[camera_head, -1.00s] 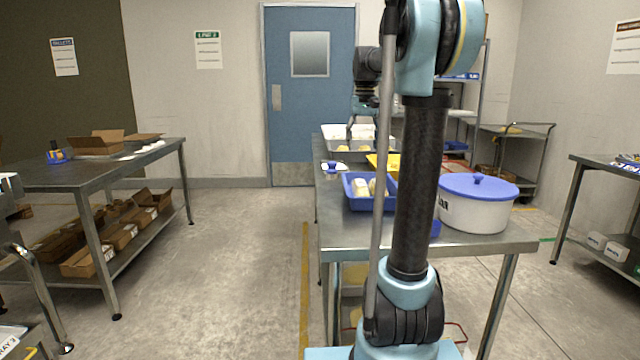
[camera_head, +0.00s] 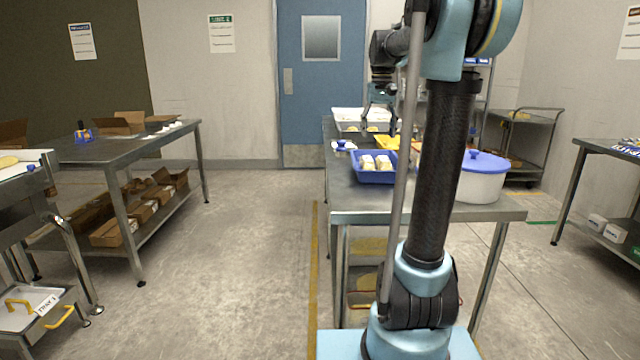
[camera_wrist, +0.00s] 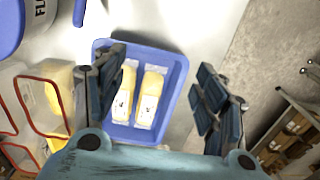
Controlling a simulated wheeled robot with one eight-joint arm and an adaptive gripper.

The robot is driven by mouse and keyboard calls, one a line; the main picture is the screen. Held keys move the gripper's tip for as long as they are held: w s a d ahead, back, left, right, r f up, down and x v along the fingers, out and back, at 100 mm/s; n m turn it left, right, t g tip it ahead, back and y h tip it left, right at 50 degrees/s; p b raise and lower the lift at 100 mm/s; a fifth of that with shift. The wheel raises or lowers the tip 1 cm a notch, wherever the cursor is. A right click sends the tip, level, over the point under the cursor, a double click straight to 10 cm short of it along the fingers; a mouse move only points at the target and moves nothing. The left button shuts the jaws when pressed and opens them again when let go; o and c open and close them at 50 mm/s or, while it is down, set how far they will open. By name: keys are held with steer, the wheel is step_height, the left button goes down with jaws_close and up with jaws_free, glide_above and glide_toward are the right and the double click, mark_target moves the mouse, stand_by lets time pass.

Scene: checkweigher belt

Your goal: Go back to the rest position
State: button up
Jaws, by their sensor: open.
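My gripper (camera_head: 380,95) hangs above the steel table (camera_head: 450,212) in the head view, fingers pointing down. In the wrist view my gripper (camera_wrist: 162,68) has its fingers wide apart with nothing between them touching. Beneath it is a blue tray (camera_wrist: 101,48) holding two pale yellow packs with white labels, the left pack (camera_wrist: 124,94) and the right pack (camera_wrist: 151,97). The same blue tray (camera_head: 374,180) shows on the table in the head view, below and apart from my gripper. My arm hides part of the table.
A white tub with a blue lid (camera_head: 485,162) stands at the table's right. A left table (camera_head: 110,150) holds open boxes. A white-topped stand (camera_head: 40,160) is at the left edge. The floor between (camera_head: 230,260) is clear.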

steer(key=shift+t, duration=0.6)
steer(key=s+f, duration=0.3)
steer(key=s, duration=0.3)
steer(key=s+f, duration=0.4)
steer(key=s, duration=0.2)
steer(key=s+f, duration=0.3)
steer(key=s, duration=0.3)
steer(key=shift+s+a+f, duration=0.25)
steer(key=shift+a+f, duration=0.05)
steer(key=shift+f, duration=0.1)
steer(key=s+f+t, duration=0.1)
steer(key=s+f, duration=1.3)
steer(key=f, duration=0.3)
steer(key=shift+s+f+n, duration=0.3)
steer(key=shift+f+n, duration=0.05)
steer(key=shift+n, duration=0.05)
steer(key=shift+w+f, duration=0.2)
steer(key=shift+w, duration=0.2)
